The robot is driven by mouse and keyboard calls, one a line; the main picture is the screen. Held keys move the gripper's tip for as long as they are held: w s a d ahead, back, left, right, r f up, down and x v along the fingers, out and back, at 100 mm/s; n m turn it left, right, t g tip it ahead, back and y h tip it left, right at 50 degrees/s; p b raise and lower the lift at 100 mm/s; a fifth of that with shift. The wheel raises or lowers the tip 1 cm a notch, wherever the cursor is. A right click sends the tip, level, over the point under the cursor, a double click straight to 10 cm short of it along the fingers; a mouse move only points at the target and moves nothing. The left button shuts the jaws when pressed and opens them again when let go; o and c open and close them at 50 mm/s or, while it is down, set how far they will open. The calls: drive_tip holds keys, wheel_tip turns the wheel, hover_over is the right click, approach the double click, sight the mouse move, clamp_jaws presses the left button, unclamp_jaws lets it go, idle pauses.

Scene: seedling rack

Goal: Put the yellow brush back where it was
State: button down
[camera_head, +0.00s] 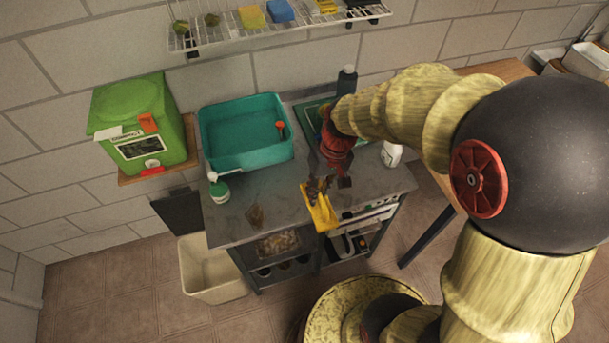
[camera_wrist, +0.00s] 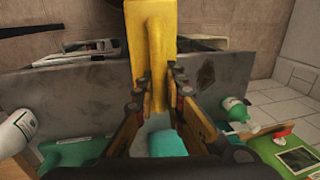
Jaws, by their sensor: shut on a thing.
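The yellow brush (camera_head: 319,212) is at the front edge of the grey worktop (camera_head: 243,222) in the head view, with its lower end reaching past the edge. In the wrist view the brush (camera_wrist: 153,40) stands between the fingers and runs up out of the top of the picture. My gripper (camera_head: 322,188) is shut on the brush, and its fingers (camera_wrist: 158,92) close on both sides of it. The bristles cannot be made out. Whether the brush touches the worktop is unclear.
A teal basin (camera_head: 247,160), a green-and-white bottle (camera_head: 219,189), a white bottle (camera_head: 391,154) and a dark bottle (camera_head: 346,81) stand on the worktop. A green box (camera_head: 143,122) is at left. A wire shelf (camera_head: 290,25) holds sponges above. A cream bin (camera_head: 211,271) stands below.

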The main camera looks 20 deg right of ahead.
drive_tip(key=shift+w+f, duration=0.35)
drive_tip(key=shift+w, duration=0.1)
drive_tip(key=shift+w+d+f+b, duration=0.2)
drive_tip(key=shift+w+f+b, duration=0.2)
drive_tip(key=shift+w+f, duration=1.75)
drive_tip(key=shift+w+d+f+b, duration=0.15)
drive_tip(key=shift+w+f+b, duration=0.3)
drive_tip(key=shift+w+f, duration=1.65)
drive_tip(key=shift+w+d+f+b, duration=0.2)
drive_tip(key=shift+w+f+b, duration=0.2)
drive_tip(key=shift+w+f, duration=1.7)
drive_tip(key=c, duration=2.3)
unclamp_jaws()
drive_tip(key=o, duration=0.5)
drive_tip(key=shift+c, duration=0.2)
